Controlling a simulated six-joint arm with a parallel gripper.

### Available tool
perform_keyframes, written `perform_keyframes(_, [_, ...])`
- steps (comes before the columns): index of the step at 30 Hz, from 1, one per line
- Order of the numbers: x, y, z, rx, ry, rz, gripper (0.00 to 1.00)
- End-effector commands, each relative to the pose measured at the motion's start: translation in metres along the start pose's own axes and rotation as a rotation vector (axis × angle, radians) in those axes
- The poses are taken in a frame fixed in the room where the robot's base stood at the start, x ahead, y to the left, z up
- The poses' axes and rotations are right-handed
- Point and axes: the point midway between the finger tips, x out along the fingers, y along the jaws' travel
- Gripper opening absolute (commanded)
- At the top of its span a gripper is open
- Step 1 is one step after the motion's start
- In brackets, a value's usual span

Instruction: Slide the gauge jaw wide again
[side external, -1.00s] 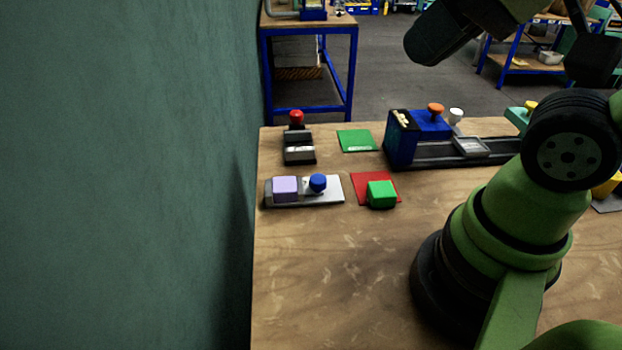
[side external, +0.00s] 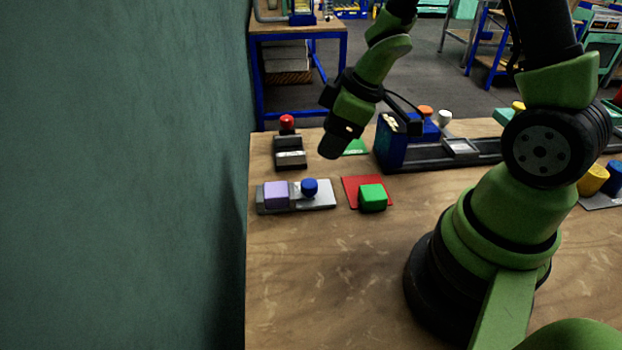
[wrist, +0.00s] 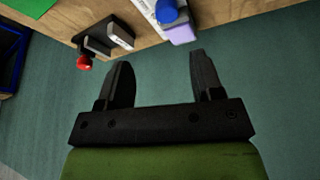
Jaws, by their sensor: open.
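The gauge appears to be the pale grey plate (side external: 325,197) on the left of the bench, with a purple block (side external: 276,194) at its left end and a blue knob (side external: 309,187) just right of the block. A small gap shows between the knob and the block. In the wrist view, the blue knob (wrist: 170,12) and purple block (wrist: 181,35) lie at the top, beyond the right fingertip. My gripper (wrist: 158,62) is open and empty in the wrist view. In the side view my arm's end hangs above the bench, behind and right of the gauge; the fingers are not clear there.
A blue press (side external: 394,146) stands at the back beside a green mat (side external: 356,147). The front bench is clear.

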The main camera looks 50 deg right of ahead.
Motion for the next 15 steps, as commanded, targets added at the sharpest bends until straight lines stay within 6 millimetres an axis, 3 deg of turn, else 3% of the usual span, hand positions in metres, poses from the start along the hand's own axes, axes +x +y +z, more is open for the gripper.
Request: perform_keyframes(15, [0.039,-0.008,0.005,-0.02,-0.01,-0.053,0.6])
